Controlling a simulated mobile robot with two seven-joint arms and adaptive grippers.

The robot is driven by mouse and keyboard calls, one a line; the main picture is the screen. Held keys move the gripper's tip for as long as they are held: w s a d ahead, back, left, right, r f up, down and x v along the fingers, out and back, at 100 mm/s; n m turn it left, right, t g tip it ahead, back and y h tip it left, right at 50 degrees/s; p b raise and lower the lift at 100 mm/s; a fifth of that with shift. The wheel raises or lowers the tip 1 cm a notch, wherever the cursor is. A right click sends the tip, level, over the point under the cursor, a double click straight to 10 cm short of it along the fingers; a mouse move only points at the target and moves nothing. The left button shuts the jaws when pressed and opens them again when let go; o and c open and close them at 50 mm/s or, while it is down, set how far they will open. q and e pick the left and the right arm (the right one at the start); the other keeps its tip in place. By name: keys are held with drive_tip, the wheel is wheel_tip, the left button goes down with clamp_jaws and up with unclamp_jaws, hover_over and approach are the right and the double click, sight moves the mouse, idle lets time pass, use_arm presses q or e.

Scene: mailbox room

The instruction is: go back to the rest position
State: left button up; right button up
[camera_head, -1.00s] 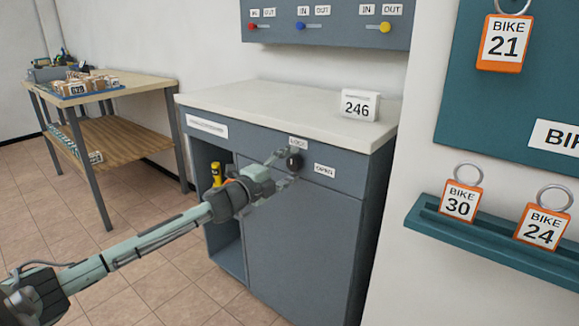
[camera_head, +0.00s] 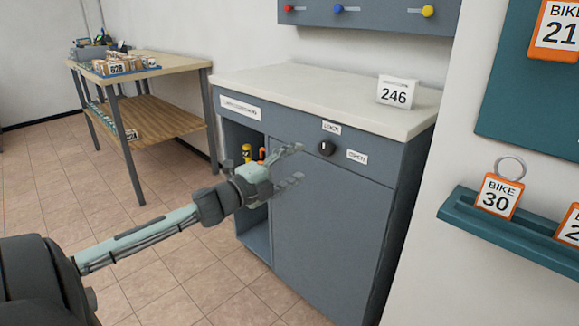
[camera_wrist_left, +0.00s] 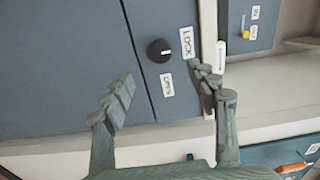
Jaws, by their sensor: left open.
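My left gripper (camera_head: 292,166) is open and empty in front of the grey cabinet (camera_head: 325,230) in the head view. Its fingers are spread, apart from the black knob (camera_head: 326,148) on the cabinet's upper front. My right gripper is not in view.
A white 246 sign (camera_head: 397,92) stands on the cabinet's pale top. A teal ledge (camera_head: 460,213) with orange bike tags (camera_head: 499,196) is at right. A wooden table (camera_head: 140,65) with boxes stands at back left. Tiled floor lies clear between.

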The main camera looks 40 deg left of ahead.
use_arm(q)
drive_tip(key=shift+s, duration=0.8)
drive_tip(key=s+f+n+g+y, duration=0.3)
drive_tip(key=s+f+n, duration=0.25)
drive_tip(key=f, duration=0.55)
drive_tip(key=s+f+n+g+y, duration=0.2)
drive_tip(key=s+f+n+g, duration=0.3)
drive_tip(key=f, duration=0.7)
drive_tip(key=s+d+f+n+g+h, duration=0.2)
drive_tip(key=s+d+f+n+g, duration=0.4)
drive_tip(key=s+d+f, duration=0.9)
drive_tip(key=shift+d+g, duration=0.4)
drive_tip(key=shift+d, duration=0.6)
drive_tip(key=shift+n, duration=0.25)
drive_tip(key=shift+c, duration=0.3)
